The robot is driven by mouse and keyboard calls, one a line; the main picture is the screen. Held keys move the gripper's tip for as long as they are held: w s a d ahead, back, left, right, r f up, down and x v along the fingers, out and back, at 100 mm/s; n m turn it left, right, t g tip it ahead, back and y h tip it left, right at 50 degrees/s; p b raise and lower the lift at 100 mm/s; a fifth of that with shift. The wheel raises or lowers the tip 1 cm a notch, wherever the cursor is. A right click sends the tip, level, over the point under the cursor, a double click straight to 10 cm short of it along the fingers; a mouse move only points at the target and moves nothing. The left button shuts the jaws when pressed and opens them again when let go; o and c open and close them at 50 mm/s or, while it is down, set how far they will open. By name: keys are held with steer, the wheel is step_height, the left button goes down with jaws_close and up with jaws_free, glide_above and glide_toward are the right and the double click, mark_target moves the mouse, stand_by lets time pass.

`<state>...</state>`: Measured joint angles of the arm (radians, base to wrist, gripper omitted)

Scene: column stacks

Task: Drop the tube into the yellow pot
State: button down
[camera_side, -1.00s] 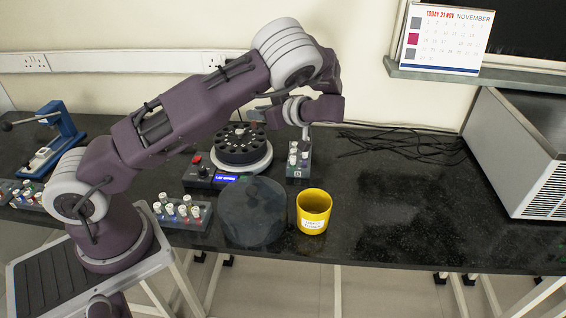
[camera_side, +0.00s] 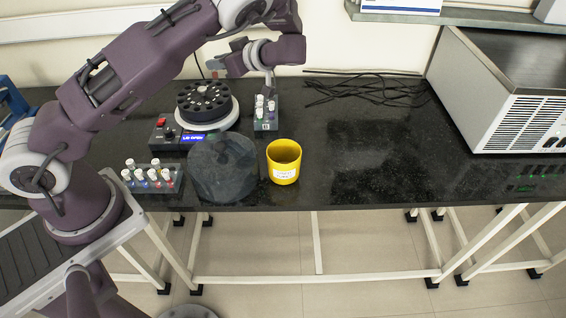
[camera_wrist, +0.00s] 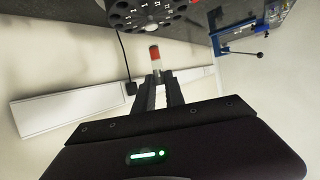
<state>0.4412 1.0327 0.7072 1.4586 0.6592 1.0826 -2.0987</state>
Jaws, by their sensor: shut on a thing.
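The tube (camera_wrist: 154,56) shows in the wrist view, with a red band and a pale end. My gripper (camera_wrist: 157,80) is shut on it, and the tube sticks out beyond the fingertips. In the side view my gripper (camera_side: 218,66) is above the bench, pointing left near the back wall, and the tube is too small to make out clearly. The yellow pot (camera_side: 284,163) stands upright near the bench's front edge, with a white label on its front. It is below my gripper and to its right, well apart from it. Its inside bottom is hidden.
A black rotor (camera_side: 204,102) sits on a device with a blue display. Tube racks stand behind the pot (camera_side: 266,118) and at the left (camera_side: 152,178). Bench right of the pot is clear; cables (camera_side: 365,92) lie behind.

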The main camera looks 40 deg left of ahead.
step_height(320, 180, up, 17)
steer(key=w+a+m+t+h, duration=0.3)
steer(key=w+m+t, duration=0.75)
steer(key=w, duration=0.55)
steer(key=w+d+f+m+t+h, duration=0.2)
steer(key=w+d+m+t+h, duration=0.3)
steer(key=d+m+h, duration=0.45)
steer(key=s+d+m+g+h, duration=0.3)
steer(key=s+d+m+h, duration=0.45)
steer(key=d+h, duration=0.35)
steer(key=s+d+m+g+h, duration=0.1)
steer(key=s+d+m+g, duration=0.15)
steer(key=s, duration=0.25)
steer(key=s+d+r+m+g+h, duration=0.1)
steer(key=s+d+m+g, duration=0.15)
steer(key=s, duration=0.25)
steer(key=s+d+m+g+h, duration=0.1)
steer(key=s+m+g, duration=0.3)
steer(key=s, duration=0.1)
step_height(320, 180, down, 26)
steer(key=shift+t, duration=0.35)
steer(key=shift+d+n, duration=0.1)
steer(key=shift+n, duration=0.15)
